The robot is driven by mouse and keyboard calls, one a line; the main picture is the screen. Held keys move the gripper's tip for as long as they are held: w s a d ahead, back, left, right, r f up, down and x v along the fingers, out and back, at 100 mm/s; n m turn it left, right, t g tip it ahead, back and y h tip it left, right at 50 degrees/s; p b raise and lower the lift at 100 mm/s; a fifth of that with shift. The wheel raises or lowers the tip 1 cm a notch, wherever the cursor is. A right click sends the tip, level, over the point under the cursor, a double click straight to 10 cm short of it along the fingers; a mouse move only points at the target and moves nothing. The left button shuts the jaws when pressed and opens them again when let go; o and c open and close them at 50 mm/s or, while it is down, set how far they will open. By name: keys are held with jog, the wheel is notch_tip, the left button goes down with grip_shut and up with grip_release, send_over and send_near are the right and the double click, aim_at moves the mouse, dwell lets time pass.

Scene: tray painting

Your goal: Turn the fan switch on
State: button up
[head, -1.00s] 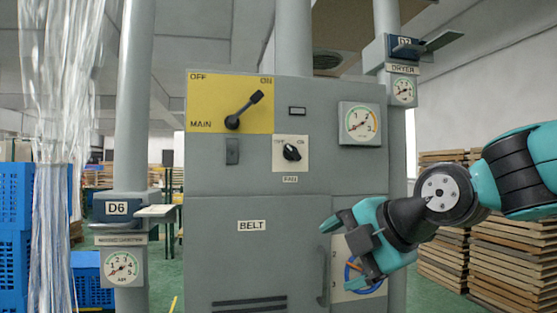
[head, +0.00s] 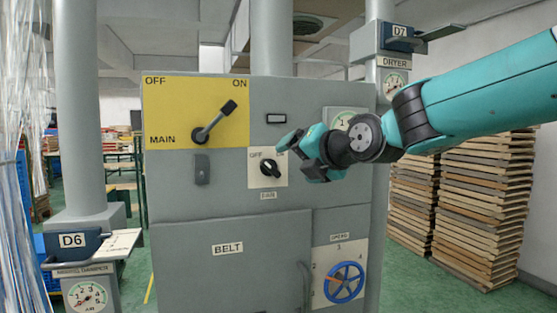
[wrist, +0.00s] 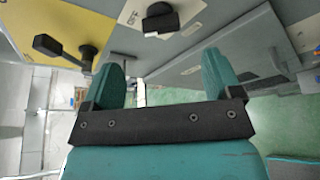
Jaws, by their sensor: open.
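The fan switch is a black rotary knob (head: 270,169) on a white plate with OFF at its upper left and ON at its upper right. The ON label is partly covered by my gripper in the head view. The knob's bar slants from upper left to lower right. My gripper (head: 297,161) is open and empty, just right of the knob in the head view. In the wrist view the knob (wrist: 160,19) lies beyond the two teal fingertips, near the top edge and between them sideways. It is apart from both fingers (wrist: 160,75).
The main lever (head: 214,122) on its yellow plate stands up and left of the knob. Stacked wooden trays (head: 484,190) stand at right.

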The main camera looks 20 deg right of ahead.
aim_at(275, 166)
jog(key=p+x, duration=0.2)
jog(key=x, duration=0.7)
jog(key=shift+w+f+p, duration=0.1)
jog(key=shift+w+p, duration=0.2)
jog(key=shift+w, duration=0.1)
